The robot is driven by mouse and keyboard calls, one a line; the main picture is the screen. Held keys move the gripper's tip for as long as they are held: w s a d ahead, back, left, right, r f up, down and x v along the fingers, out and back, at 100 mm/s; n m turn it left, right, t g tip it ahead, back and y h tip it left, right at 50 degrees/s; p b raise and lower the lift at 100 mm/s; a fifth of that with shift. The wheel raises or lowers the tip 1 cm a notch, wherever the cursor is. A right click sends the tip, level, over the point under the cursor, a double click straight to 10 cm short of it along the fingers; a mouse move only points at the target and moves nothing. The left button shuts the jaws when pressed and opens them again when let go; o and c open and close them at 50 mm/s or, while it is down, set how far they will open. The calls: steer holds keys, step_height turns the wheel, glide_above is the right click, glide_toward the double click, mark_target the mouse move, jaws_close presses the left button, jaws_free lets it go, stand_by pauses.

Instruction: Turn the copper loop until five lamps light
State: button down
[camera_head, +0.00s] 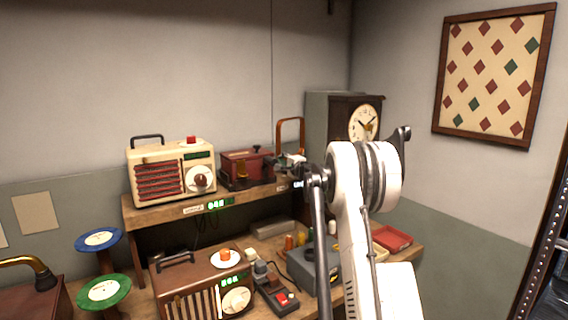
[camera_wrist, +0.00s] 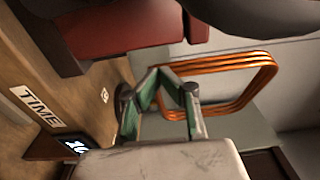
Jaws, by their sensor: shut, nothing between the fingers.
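The copper loop (camera_head: 291,121) stands upright at the right end of the wooden shelf, beside a dark red box device. In the wrist view the loop (camera_wrist: 232,62) is a rounded frame of several copper strands. My gripper (camera_head: 291,160) is at the loop's lower part in the head view. In the wrist view its green fingers (camera_wrist: 168,82) overlap the loop's near end; they look shut with nothing held. I cannot tell whether they touch the loop or reach inside it. The loop's base is hidden, and I cannot identify the five lamps.
The red box device (camera_head: 245,165) and a cream radio (camera_head: 171,171) share the shelf. A clock (camera_head: 364,123) stands behind my arm. Below are a brown radio (camera_head: 205,285), a grey device (camera_head: 302,266) and a red tray (camera_head: 391,238). A TIME label (camera_wrist: 36,107) marks the shelf edge.

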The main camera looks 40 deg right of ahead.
steer(key=s, duration=0.1)
steer(key=s+d+b, duration=0.1)
steer(key=s, duration=0.2)
steer(key=shift+d, duration=0.3)
steer(key=s+a+b, duration=0.1)
steer(key=s+a, duration=0.3)
steer(key=s, duration=0.5)
steer(key=d+r+n+g+y+p, duration=0.2)
steer(key=d+n+y+p, duration=0.5)
steer(key=n, duration=1.5)
steer(key=shift+h, duration=0.5)
steer(key=x, duration=0.9)
steer(key=d+p+x, duration=0.1)
steer(key=x, duration=0.3)
steer(key=shift+w+f, duration=0.25)
steer(key=shift+w, duration=0.2)
